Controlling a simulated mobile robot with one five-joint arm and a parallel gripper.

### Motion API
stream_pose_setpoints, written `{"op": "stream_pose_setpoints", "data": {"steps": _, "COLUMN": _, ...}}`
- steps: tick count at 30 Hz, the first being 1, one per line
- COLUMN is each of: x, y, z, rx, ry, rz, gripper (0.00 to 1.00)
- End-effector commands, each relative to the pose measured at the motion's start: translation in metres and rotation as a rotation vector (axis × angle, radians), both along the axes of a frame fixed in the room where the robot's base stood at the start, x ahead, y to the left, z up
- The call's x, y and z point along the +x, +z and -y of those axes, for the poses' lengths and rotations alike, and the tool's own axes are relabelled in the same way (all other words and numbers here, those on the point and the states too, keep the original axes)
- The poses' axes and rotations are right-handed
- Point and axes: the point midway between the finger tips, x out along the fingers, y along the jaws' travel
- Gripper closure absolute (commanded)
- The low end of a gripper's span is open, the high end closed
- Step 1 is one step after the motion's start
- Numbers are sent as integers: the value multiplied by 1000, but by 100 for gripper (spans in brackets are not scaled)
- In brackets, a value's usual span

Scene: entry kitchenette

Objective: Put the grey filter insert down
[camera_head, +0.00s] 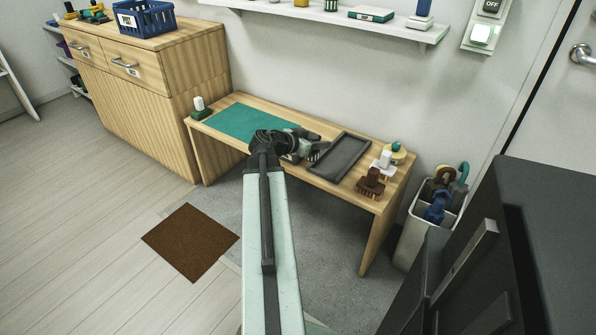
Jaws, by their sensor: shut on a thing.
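My arm reaches forward over the low wooden bench, and my gripper (318,150) is above its middle, just left of the dark tray. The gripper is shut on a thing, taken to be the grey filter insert. The insert is too small and too covered by the dark fingers and wrist to make out its shape. I cannot tell whether it touches the bench top. The dark grey tray (340,157) has a raised rim and looks empty.
A green mat (241,121) covers the bench's left part; a white-topped item (199,106) stands at its left end. A brown block (370,182) and small pale items (384,160) stand right of the tray. A bin (428,222) stands beside the bench, a dark cabinet (535,230) nearer.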

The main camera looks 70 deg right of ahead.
Motion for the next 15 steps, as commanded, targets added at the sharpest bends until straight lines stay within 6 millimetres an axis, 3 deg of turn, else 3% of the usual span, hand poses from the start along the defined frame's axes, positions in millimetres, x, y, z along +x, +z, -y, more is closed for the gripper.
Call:
{"op": "stream_pose_setpoints", "data": {"steps": 1, "x": -1, "y": -8, "z": 0, "rx": 0, "ry": 0, "rz": 0, "gripper": 100}}
{"op": "stream_pose_setpoints", "data": {"steps": 5, "x": 2, "y": -3, "z": 4, "rx": 0, "ry": 0, "rz": 0, "gripper": 100}}
{"op": "stream_pose_setpoints", "data": {"steps": 15, "x": 64, "y": -13, "z": 81, "rx": 0, "ry": 0, "rz": -1, "gripper": 100}}
